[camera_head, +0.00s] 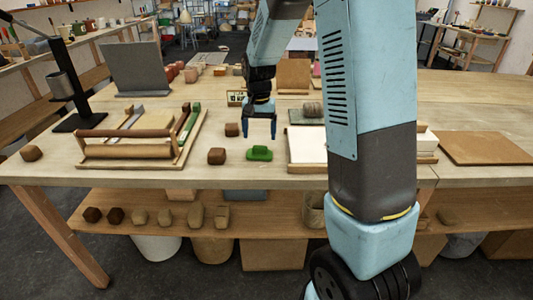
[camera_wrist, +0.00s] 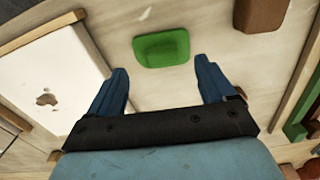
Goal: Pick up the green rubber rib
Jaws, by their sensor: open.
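The green rubber rib (camera_head: 260,154) lies on the wooden table near its front edge. It also shows in the wrist view (camera_wrist: 162,48) as a rounded green piece, beyond and between the fingertips. My gripper (camera_head: 260,136) hangs above the table over the rib, with its fingers pointing down. In the wrist view its two blue fingers (camera_wrist: 160,82) are spread wide apart with nothing between them. The rib appears apart from both fingers.
Brown blocks (camera_head: 217,156) sit left of the rib. A white slab in a wooden frame (camera_head: 306,146) stands close on the right. A wooden tray with rollers (camera_head: 131,151) is at the left. Bare tabletop surrounds the rib.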

